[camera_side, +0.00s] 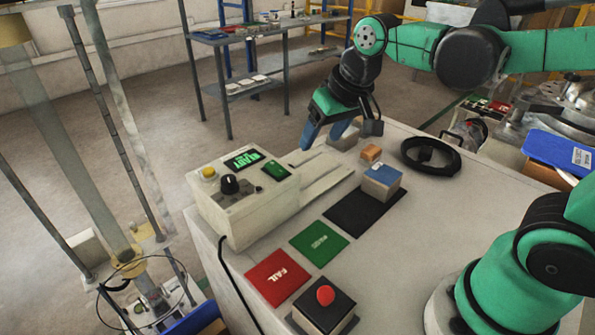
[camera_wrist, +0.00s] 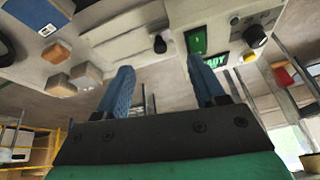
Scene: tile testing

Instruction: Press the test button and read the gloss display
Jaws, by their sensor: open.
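A beige tester (camera_side: 250,215) stands on the worktable, with a lit green display (camera_side: 243,160) that appears to read READY. A smaller green panel (camera_side: 275,168), a yellow button (camera_side: 208,173) and a black knob (camera_side: 230,184) are also on its top. I cannot tell which control is the test button. The display (camera_wrist: 216,61) and black knob (camera_wrist: 255,36) also show in the wrist view.
A blue-topped block (camera_side: 381,182) sits on a black mat (camera_side: 345,218). Green (camera_side: 319,243) and red FAIL (camera_side: 276,278) pads lie in front. A red button (camera_side: 326,295) tops a dark box near the front edge. A small orange block (camera_side: 371,152) and black ring (camera_side: 431,155) lie behind.

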